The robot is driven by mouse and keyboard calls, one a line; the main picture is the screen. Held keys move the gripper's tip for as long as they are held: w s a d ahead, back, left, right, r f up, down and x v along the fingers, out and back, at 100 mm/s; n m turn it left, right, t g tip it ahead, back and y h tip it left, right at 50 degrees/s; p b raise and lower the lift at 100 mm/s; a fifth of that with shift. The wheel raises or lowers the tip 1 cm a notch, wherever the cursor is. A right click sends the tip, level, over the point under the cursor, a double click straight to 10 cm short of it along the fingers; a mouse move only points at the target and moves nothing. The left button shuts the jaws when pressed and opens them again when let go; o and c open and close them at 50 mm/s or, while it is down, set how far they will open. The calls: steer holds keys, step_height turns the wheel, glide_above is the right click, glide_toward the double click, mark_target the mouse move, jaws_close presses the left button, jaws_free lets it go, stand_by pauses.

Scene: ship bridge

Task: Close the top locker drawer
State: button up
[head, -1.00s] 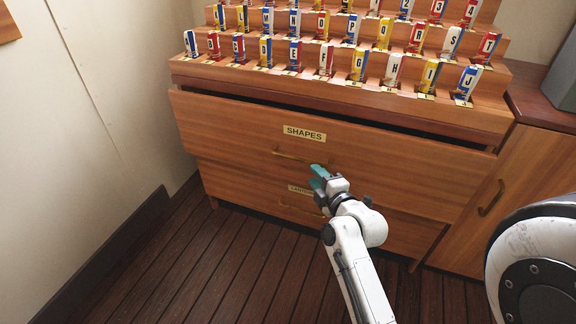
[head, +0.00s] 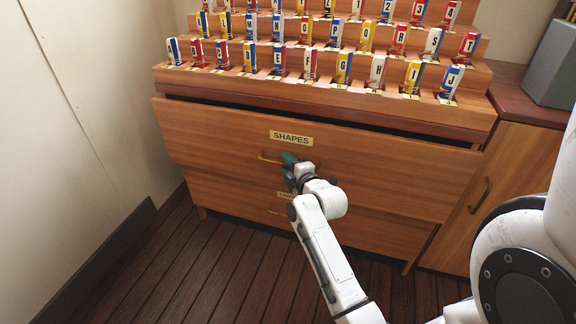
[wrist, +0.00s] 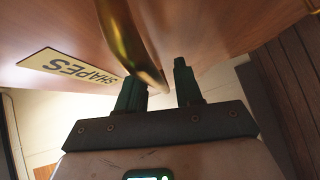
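The top locker drawer (head: 380,160) is wooden and carries a SHAPES label (head: 291,138). It stands partly out, with a dark gap along its top edge. Its brass handle (head: 268,158) is partly covered by my gripper in the head view. My gripper (head: 290,165) is at the right part of this handle. In the wrist view my gripper (wrist: 160,88) has its two dark green fingers apart. The handle bar (wrist: 138,55) runs down close beside the left finger; I cannot tell whether they touch. The SHAPES label (wrist: 68,68) shows upside down there.
A lower drawer (head: 235,195) with its own handle lies below, partly hidden by my arm. Stepped racks of lettered, coloured blocks (head: 310,62) stand above. A cupboard (head: 505,190) is at the right. The left wall (head: 85,110) is close; plank floor lies in front.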

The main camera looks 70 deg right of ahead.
steer(key=shift+c, duration=0.4)
jaws_close()
steer(key=shift+w+d+b, duration=0.2)
steer(key=shift+d+b, duration=1.3)
steer(key=shift+d, duration=0.6)
jaws_free()
steer(key=shift+d, duration=0.15)
steer(key=shift+o, duration=0.4)
steer(key=shift+r, duration=0.1)
